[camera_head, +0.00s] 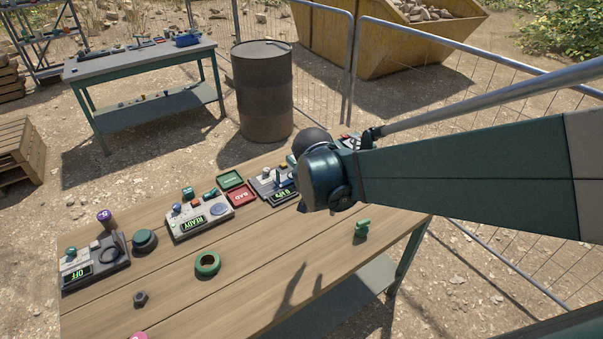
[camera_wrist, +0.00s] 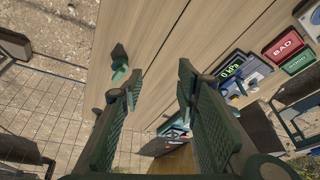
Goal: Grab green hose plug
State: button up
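A small green plug-shaped piece (camera_head: 362,228) sits on the wooden table near its right edge. In the wrist view it shows as a green piece (camera_wrist: 119,72) just beyond the left finger and outside the gap between the fingers. My gripper (camera_wrist: 158,84) is open and empty above the table, with two green ribbed fingers apart. In the head view my arm hides the gripper; its shadow falls on the tabletop. I cannot tell the exact height above the plug.
The wooden table (camera_head: 250,310) also holds a green ring (camera_head: 207,264), a hex nut (camera_head: 140,298), a dark green cap (camera_head: 144,240), a READY device (camera_head: 198,216) and red BAD (camera_head: 241,197) and green (camera_head: 230,180) trays. A wire fence (camera_head: 470,225) stands beyond the right edge.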

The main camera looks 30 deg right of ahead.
aim_at(361, 222)
jog(key=s+d+f+m+g, duration=0.1)
jog(key=d+f+m, duration=0.2)
jog(key=d, duration=0.3)
jog(key=s+d+f+m+g+h, duration=0.1)
jog(key=s+d+f+m+g, duration=0.1)
jog(key=d+f+m, duration=0.2)
jog(key=shift+s+d+f, duration=0.15)
jog(key=shift+d+f, duration=0.2)
jog(key=shift+d, duration=0.6)
jog(key=shift+x, duration=1.3)
jog(key=shift+f, duration=0.1)
jog(key=shift+b+x, duration=0.7)
jog(key=shift+x, duration=1.8)
jog(key=c, duration=0.5)
jog(key=shift+c, duration=0.6)
